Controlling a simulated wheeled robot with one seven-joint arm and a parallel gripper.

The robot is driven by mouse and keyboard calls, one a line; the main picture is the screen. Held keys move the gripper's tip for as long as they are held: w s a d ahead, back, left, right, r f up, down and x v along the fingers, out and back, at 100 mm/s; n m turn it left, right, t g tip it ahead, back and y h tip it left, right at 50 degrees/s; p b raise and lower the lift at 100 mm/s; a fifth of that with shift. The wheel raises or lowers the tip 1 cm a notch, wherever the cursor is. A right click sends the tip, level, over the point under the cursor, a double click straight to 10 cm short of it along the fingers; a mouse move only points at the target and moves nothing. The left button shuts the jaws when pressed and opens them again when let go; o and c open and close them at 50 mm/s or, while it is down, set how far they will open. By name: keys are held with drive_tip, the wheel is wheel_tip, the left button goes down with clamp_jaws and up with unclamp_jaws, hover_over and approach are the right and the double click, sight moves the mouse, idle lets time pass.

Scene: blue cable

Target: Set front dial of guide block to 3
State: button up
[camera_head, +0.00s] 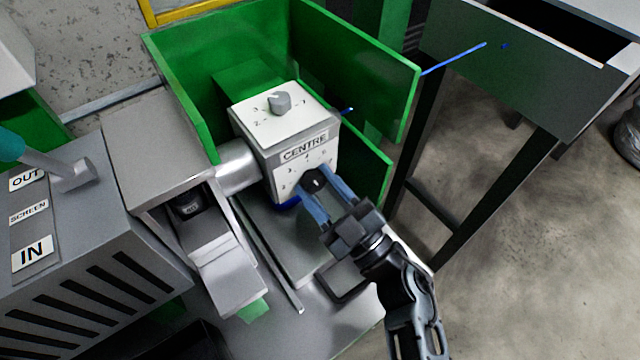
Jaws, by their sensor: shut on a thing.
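The guide block (257,140) is a white box labelled "CENTRE" on its front face, standing inside green guards. Its front dial (313,180) is a dark round knob low on the front face, with small marks around it. My gripper (321,186) reaches up from the lower right, and its two blue-grey fingers are shut on the front dial. The fingers hide part of the dial, and I cannot tell which number it points to. A second, grey dial (280,102) sits on the block's top face.
Green guard panels (355,62) stand behind and right of the block. A metal cylinder (237,166) adjoins its left side. A grey cabinet (110,270) with "OUT", "SCREEN" and "IN" labels stands at left. A blue cable (455,59) runs toward a dark-legged bin (510,85) at right.

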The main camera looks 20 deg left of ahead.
drive_tip(key=shift+w+d+n+g+p, duration=0.15)
drive_tip(key=shift+n+g, duration=0.6)
drive_tip(key=shift+n, duration=0.8)
drive_tip(key=shift+a+n+g+p, duration=0.15)
drive_tip(key=shift+n+g, duration=0.6)
drive_tip(key=shift+n, duration=0.8)
drive_tip(key=shift+d, duration=0.1)
drive_tip(key=o, duration=1)
drive_tip(key=shift+o, duration=0.2)
drive_tip(key=v, duration=0.8)
drive_tip(key=shift+b, duration=0.3)
drive_tip(key=shift+r, duration=0.1)
